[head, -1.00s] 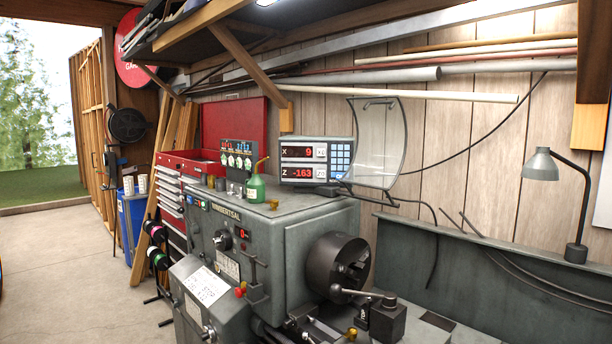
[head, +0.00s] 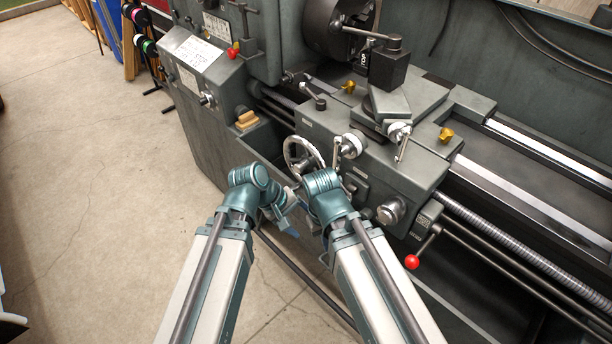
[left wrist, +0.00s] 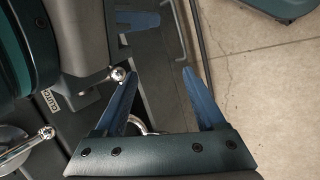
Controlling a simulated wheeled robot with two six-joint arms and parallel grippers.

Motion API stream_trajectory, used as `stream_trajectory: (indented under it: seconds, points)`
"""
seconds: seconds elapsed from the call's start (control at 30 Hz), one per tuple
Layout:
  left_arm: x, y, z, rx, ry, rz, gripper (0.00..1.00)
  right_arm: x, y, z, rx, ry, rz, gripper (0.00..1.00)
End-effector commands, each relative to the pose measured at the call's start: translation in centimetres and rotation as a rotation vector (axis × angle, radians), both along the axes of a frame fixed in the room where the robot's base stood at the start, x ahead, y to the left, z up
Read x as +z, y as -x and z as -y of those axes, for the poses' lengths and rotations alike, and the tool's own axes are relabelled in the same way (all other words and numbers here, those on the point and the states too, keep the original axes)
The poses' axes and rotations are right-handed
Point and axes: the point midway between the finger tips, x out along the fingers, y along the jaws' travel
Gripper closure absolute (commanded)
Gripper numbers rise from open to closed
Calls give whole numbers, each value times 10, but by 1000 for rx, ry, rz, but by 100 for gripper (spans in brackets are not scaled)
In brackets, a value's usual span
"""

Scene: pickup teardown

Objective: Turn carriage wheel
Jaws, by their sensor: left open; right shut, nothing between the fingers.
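The carriage wheel (head: 303,154), a bright-rimmed handwheel, is on the front of the lathe's carriage (head: 385,165) in the head view. My left gripper (head: 291,212) is open just below the wheel. In the left wrist view its two blue fingers (left wrist: 160,73) are spread, with a curved chrome piece (left wrist: 148,127) showing between them near the palm; I cannot tell if it is the wheel's rim. My right gripper (head: 326,248) is shut and empty, low in front of the carriage, mostly hidden by its own wrist.
A chrome ball knob (left wrist: 118,74) is close beside one left finger. A red-knobbed lever (head: 412,261) sticks out at the carriage's right. The chuck (head: 330,28) and tool post (head: 388,68) are above. The concrete floor (head: 90,190) at left is clear.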

Motion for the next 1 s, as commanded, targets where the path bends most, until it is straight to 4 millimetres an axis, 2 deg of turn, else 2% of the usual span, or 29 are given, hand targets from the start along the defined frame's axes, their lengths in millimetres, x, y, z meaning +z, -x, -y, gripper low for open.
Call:
stream_trajectory:
  seconds: [0.03,0.13,0.27,0.4,0.5,0.6,0.73,1.0]
  points:
    - [-26,-11,1,123,100,-28,28,-36,0,0,0,1,0,100]
    - [-32,-33,5,358,312,-103,28,-70,0,0,1,2,1,100]
    - [-34,-64,-4,645,606,-233,28,-113,0,1,1,3,1,100]
    - [-30,-94,-29,896,919,-401,28,-154,0,1,2,4,1,100]
    - [-24,-110,-50,1020,1112,-519,28,-176,0,1,2,5,1,100]
    - [-18,-120,-69,1099,1259,-615,28,-190,0,1,2,6,2,100]
    - [-12,-127,-84,1148,1369,-694,28,-198,0,1,2,6,2,100]
    - [-7,-132,-87,1160,1405,-724,28,-198,0,1,2,6,2,100]
